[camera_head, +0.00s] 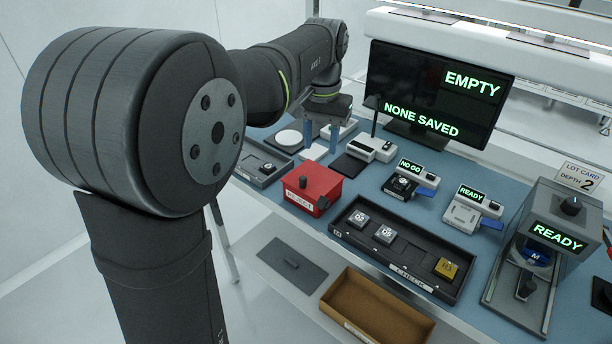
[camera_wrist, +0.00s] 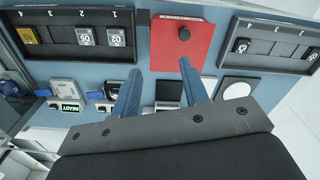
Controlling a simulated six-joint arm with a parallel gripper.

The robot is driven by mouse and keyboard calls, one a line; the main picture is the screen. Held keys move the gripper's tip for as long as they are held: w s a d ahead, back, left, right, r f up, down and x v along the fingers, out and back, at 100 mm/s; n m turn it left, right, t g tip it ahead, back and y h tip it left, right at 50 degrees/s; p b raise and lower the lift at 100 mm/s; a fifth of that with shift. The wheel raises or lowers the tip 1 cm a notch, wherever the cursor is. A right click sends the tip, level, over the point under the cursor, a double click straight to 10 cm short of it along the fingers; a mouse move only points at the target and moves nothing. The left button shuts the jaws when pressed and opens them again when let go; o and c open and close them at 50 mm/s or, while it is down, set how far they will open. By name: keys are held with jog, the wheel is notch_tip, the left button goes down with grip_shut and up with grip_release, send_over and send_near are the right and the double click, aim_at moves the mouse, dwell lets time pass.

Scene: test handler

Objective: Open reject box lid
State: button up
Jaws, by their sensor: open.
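The red reject box (camera_head: 311,188) stands on the blue bench top, left of the middle tray. Its red lid lies flat on top and looks shut, with a dark knob (camera_head: 303,181) on it. The box also shows at the top middle of the wrist view (camera_wrist: 182,45), with its knob near the upper edge. My gripper (camera_head: 322,135) is open and empty, above the bench behind the box. In the wrist view its two blue fingers (camera_wrist: 158,92) stand apart, pointing toward the box, with nothing between them.
The dark CHECK tray (camera_head: 400,246) with several blocks lies right of the box. Another dark tray (camera_head: 262,166) lies left. A brown open bin (camera_head: 375,308) and a grey plate (camera_head: 292,263) are in front, lower. Small READY and NO GO devices and a monitor (camera_head: 436,93) stand behind.

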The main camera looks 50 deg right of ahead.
aim_at(303, 177)
jog(key=w+r+n, duration=0.4)
jog(key=r+n, duration=0.1)
jog(key=f, duration=1.1)
jog(key=a+f, duration=0.1)
jog(key=f, duration=0.5)
jog(key=shift+w+f, duration=0.15)
grip_shut()
